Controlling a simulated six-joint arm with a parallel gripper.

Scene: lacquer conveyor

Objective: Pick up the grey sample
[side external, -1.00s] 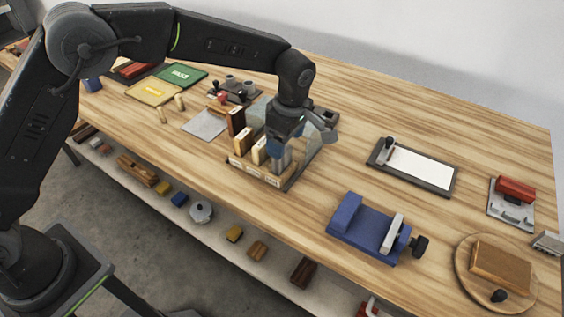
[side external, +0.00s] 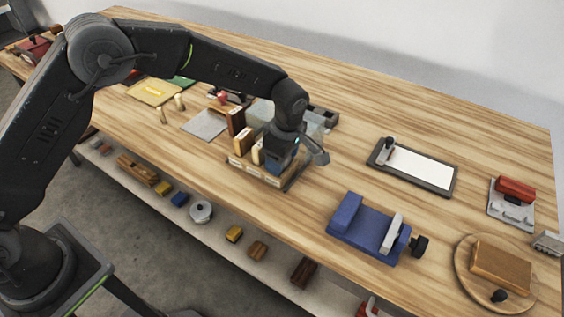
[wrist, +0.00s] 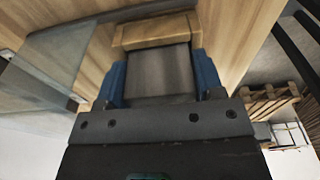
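The grey sample (wrist: 160,72) fills the space between the two blue fingers of my gripper (wrist: 160,82) in the wrist view. The fingers stand on either side of it, very close to its sides; I cannot tell whether they press on it. In the side view my gripper (side external: 279,160) is low over the right end of the wooden sample rack (side external: 254,174), and it hides most or all of the grey sample there. A wooden part of the rack (wrist: 155,30) shows just beyond the sample in the wrist view.
Cream and dark brown samples (side external: 236,122) stand in the rack left of my gripper. A clear panel (wrist: 60,65) is beside it. A blue vise (side external: 365,230) and a framed white board (side external: 420,168) lie to the right, with bare table between.

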